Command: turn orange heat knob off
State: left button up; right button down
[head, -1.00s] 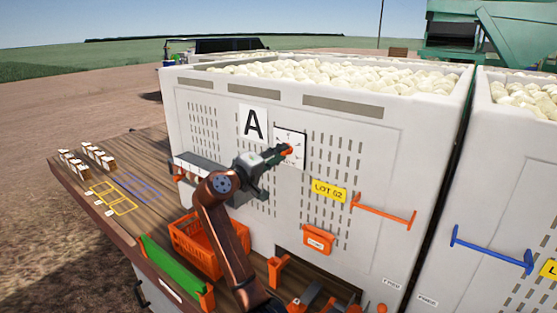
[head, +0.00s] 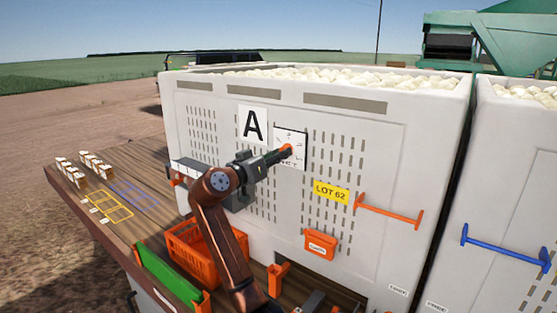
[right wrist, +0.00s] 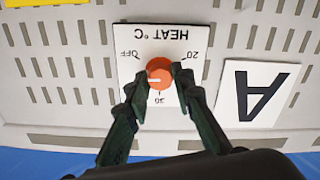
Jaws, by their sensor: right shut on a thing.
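The orange heat knob (right wrist: 159,72) sits on a white dial plate (right wrist: 139,38) on the crate's front, beside the letter A. In the right wrist view the plate appears upside down, with HEAT °C, OFF, 20 and 30 printed on it. A pale mark shows on the knob's lower left part; its exact reading is hard to tell. My right gripper (right wrist: 160,79) is shut on the knob, one dark finger on each side. In the head view my right gripper (head: 284,153) reaches the dial and partly covers it. My left gripper is not in view.
A large white crate (head: 372,160) full of pale onions carries a yellow LOT 62 label (head: 331,192), an orange bar handle (head: 388,211) and an orange box (head: 320,244). An orange basket (head: 195,250) stands on the wooden bench (head: 145,228) below my arm.

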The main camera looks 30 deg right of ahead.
jog(key=m, duration=0.2)
jog(key=m+b, duration=0.1)
jog(key=m, duration=0.1)
jog(key=m+b, duration=0.1)
jog(key=m, duration=0.1)
jog(key=shift+w+f, duration=0.1)
jog(key=shift+f, duration=0.2)
dwell(0.4)
jog(key=c, duration=1.7)
grip_release()
jog(key=shift+r, duration=0.15)
jog(key=shift+o, duration=0.2)
jog(key=shift+r, duration=0.1)
jog(key=v, duration=1.2)
